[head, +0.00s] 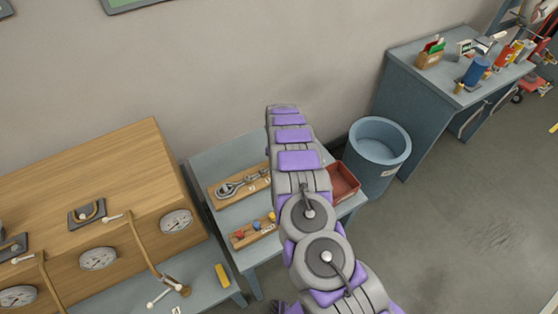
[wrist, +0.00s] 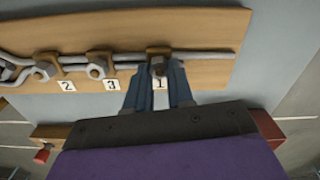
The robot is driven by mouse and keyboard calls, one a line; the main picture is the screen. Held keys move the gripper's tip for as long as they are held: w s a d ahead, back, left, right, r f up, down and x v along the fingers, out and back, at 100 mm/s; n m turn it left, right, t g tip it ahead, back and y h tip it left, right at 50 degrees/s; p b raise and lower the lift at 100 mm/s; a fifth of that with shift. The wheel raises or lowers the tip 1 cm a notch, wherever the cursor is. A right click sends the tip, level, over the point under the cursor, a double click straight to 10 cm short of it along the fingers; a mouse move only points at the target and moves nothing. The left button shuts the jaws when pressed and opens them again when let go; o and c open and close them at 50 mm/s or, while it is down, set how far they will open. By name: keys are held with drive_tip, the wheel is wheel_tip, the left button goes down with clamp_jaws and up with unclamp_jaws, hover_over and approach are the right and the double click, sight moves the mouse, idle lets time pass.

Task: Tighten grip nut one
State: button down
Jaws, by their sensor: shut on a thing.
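In the wrist view, a wooden board (wrist: 212,35) carries metal tools or fittings along a rail, with number labels 2, 3 and 1. The dark nut-like piece (wrist: 157,64) above label 1 (wrist: 160,83) sits at a brown block. My gripper (wrist: 160,75) has its two blue-grey fingers around this piece, shut on it. Part of the piece is hidden between the fingertips. In the head view the same board (head: 222,201) lies on a small blue-grey table, partly behind my arm. My gripper is hidden there.
A red tray (head: 343,182) sits on the small table (head: 212,166), right of my arm. A strip with coloured knobs (head: 252,233) lies in front. A blue bin (head: 378,150) stands right. A wooden cabinet with gauges (head: 120,180) stands left. The floor at right is clear.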

drive_tip(key=shift+w+a+r, duration=0.1)
drive_tip(key=shift+w, duration=0.05)
drive_tip(key=c, duration=1)
unclamp_jaws()
wheel_tip(320, 180, up, 17)
drive_tip(key=shift+r, duration=0.1)
drive_tip(key=shift+a, duration=0.1)
